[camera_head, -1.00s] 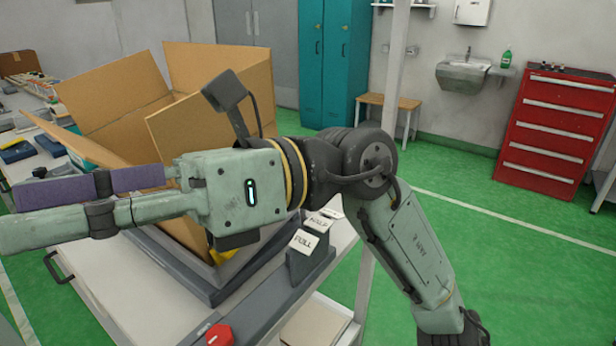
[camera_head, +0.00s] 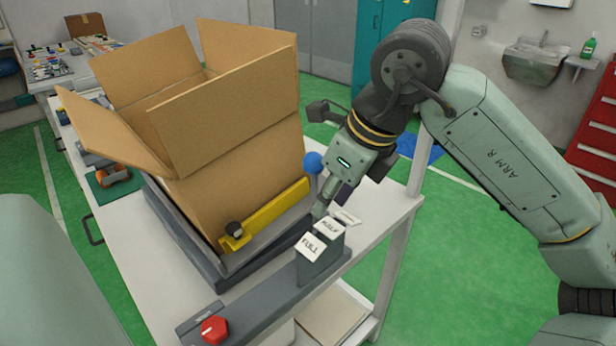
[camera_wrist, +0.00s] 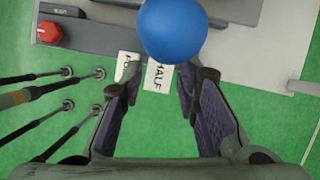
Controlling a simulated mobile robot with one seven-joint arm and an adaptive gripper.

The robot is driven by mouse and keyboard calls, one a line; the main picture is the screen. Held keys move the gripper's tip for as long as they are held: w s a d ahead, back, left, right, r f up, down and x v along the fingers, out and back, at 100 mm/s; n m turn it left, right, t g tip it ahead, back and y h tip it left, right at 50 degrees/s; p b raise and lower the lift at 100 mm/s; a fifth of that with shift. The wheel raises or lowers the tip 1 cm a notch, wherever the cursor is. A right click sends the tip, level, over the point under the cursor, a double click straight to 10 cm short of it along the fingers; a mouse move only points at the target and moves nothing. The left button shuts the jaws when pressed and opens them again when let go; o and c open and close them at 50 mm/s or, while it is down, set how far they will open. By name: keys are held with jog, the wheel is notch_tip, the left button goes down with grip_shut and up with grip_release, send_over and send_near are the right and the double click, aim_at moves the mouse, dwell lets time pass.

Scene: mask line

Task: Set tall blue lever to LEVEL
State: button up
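The tall blue lever shows as a blue ball knob (camera_head: 313,162) at the right side of the cardboard box in the head view; its shaft is mostly hidden. In the wrist view the ball (camera_wrist: 172,30) is large, just beyond my fingertips and a little right of centre. My gripper (camera_wrist: 160,78) is open and empty, its two purple-padded fingers apart. In the head view my gripper (camera_head: 320,208) points down beside the lever, close to the label blocks. A FULL label (camera_head: 311,247) and a HALF label (camera_head: 330,229) are readable; a third label (camera_head: 346,216) behind them is not.
A large open cardboard box (camera_head: 235,150) stands in a grey tilted frame on the white table. A red knob (camera_head: 214,330) is at the near end of the grey rail.

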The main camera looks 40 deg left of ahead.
aim_at(312, 181)
jog(key=shift+a+f+p, duration=0.2)
jog(key=shift+a+p, duration=0.15)
jog(key=shift+a, duration=0.45)
jog(key=shift+a+f+p, duration=0.15)
jog(key=shift+a+p, duration=0.15)
jog(key=shift+a, duration=0.5)
jog(key=shift+a+f+p, duration=0.2)
jog(key=shift+a+p, duration=0.15)
jog(key=shift+a, duration=0.45)
jog(key=shift+c, duration=0.3)
grip_shut()
